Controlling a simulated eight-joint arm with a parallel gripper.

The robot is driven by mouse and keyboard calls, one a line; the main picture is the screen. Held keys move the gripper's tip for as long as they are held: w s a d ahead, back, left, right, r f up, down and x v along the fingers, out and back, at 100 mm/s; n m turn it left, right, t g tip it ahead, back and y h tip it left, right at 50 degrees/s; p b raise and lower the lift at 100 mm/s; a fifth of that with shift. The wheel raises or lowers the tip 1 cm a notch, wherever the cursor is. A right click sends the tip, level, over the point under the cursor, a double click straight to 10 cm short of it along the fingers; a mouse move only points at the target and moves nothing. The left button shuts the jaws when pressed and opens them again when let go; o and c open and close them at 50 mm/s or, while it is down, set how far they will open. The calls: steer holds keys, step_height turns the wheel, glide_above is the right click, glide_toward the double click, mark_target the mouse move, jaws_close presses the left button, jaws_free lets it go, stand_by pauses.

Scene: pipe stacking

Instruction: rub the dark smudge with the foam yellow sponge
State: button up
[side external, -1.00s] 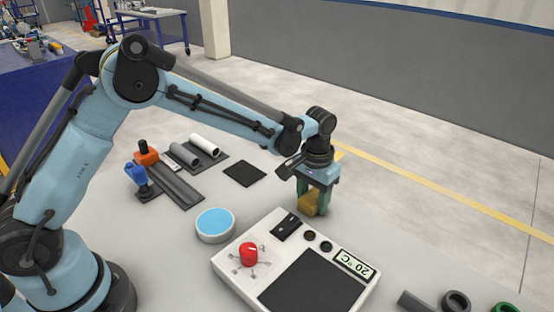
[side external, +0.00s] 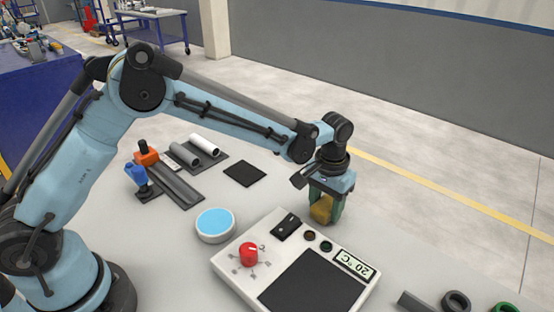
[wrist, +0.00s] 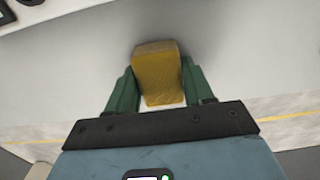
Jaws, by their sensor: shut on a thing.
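The yellow foam sponge (side external: 321,209) is between the green fingers of my gripper (side external: 326,207), just behind the white control box. It also shows in the wrist view (wrist: 158,75), with the gripper fingers (wrist: 158,92) pressed against both its sides. My gripper is shut on the sponge and points down, low over the grey table. I cannot tell whether the sponge touches the table. I make out no clear dark smudge in either view; it may be hidden under the sponge or the gripper.
The white control box (side external: 228,268) with a red knob (side external: 249,254) and dark plate stands in front of the gripper. A blue-topped round dish (side external: 215,224), a black square pad (side external: 244,174) and pipes on a holder (side external: 178,187) are to the left. Dark rings (side external: 456,302) lie front right.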

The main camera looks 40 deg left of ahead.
steer(key=shift+d, duration=0.9)
steer(key=shift+r, duration=4.05)
steer(key=shift+f, duration=0.15)
